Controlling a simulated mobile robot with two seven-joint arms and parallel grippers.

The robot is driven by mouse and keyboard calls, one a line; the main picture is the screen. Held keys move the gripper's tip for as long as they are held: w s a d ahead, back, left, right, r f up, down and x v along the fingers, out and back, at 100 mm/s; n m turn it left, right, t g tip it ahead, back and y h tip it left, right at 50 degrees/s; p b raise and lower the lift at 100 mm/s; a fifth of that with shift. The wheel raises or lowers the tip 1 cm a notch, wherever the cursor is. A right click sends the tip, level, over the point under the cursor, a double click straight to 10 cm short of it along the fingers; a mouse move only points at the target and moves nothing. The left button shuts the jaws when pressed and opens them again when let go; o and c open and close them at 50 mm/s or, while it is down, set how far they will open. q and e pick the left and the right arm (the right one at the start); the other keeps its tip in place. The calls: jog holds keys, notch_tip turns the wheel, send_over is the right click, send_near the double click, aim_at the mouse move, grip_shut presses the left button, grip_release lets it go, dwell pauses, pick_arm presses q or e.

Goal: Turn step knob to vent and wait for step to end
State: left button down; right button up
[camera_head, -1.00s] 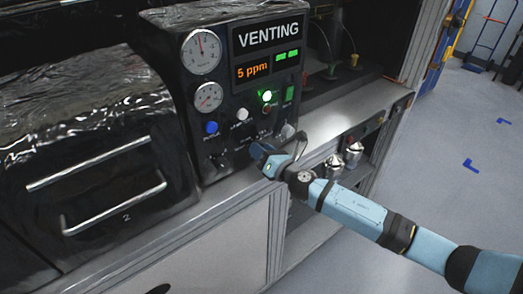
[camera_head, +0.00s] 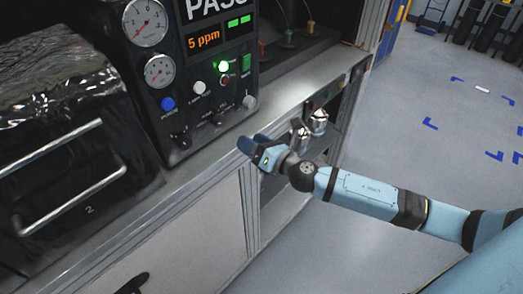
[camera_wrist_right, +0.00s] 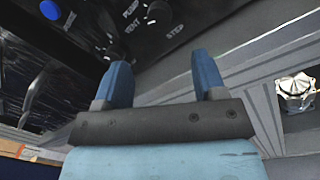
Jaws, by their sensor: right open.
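In the right wrist view the knob (camera_wrist_right: 155,13) is at the top edge, beside the printed words PUMP, VENT and STEP. I cannot clearly tell which word it points to. The display (camera_head: 213,8) is cut off at the top and seems to read PASS, with 5 ppm below. A green lamp (camera_head: 223,66) is lit. My right gripper (camera_head: 252,147) is open and empty, below and apart from the knob. My left gripper is out of view.
Two gauges (camera_head: 145,22) and a blue button (camera_head: 168,103) are on the panel. A foil-topped drawer unit (camera_head: 75,150) with bar handles stands left. Metal fittings (camera_head: 318,121) sit on a shelf below the worktop (camera_head: 290,88).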

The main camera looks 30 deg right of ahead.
jog(key=shift+b+v, duration=0.3)
jog(key=shift+v, duration=1.3)
jog(key=s+a+f+m+g+h+p, duration=0.2)
jog(key=s+f+m, duration=0.7)
jog(key=m, duration=0.6)
jog(key=s+a+f+m+g+h+p, duration=0.2)
jog(key=s+a+f+m+g, duration=0.1)
jog(key=s+f+m, duration=0.6)
jog(key=s+m+g, duration=0.1)
jog(key=s+m, duration=0.3)
jog(key=m, duration=0.3)
jog(key=shift+f+p, duration=0.3)
jog(key=shift+f, duration=0.05)
